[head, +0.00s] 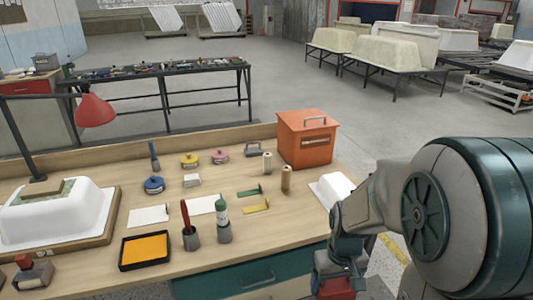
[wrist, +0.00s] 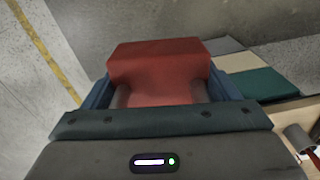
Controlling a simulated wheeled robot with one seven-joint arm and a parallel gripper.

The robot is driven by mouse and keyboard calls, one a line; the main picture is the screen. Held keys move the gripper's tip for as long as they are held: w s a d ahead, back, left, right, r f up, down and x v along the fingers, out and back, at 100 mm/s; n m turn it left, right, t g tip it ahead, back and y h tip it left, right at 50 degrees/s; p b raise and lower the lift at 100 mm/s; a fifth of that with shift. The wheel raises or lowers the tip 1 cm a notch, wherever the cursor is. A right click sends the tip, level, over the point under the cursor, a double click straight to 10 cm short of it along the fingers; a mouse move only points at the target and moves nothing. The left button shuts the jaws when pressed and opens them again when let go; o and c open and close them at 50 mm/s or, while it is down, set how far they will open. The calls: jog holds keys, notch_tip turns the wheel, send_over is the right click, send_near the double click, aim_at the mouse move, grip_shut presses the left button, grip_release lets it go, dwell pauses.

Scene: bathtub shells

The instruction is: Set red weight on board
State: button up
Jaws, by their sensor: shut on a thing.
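The red weight (wrist: 160,60) is a blocky red piece between the two fingers of my gripper (wrist: 160,93) in the wrist view. My gripper is shut on it. In the head view the red weight (head: 338,288) shows low at the bottom edge, under my wrist, partly hidden by it, in front of the bench's right end. A small brown board (head: 43,187) lies on a greenish patch on top of the white tub shell at the far left. The shell stands on a larger wooden base (head: 105,228). My gripper is far to the right of both.
The bench (head: 290,222) carries an orange box (head: 307,138), a tray with a yellow-orange inside (head: 145,249), a red lamp (head: 95,110) beside the shell, colored discs, bottles and white sheets. A teal drawer (head: 250,276) is below.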

jog(key=w+a+f+m, duration=0.1)
jog(key=w+f, duration=1)
jog(key=shift+w+f+m, duration=0.3)
jog(key=shift+w+m, duration=0.05)
jog(key=shift+m, duration=0.05)
jog(key=shift+a, duration=0.1)
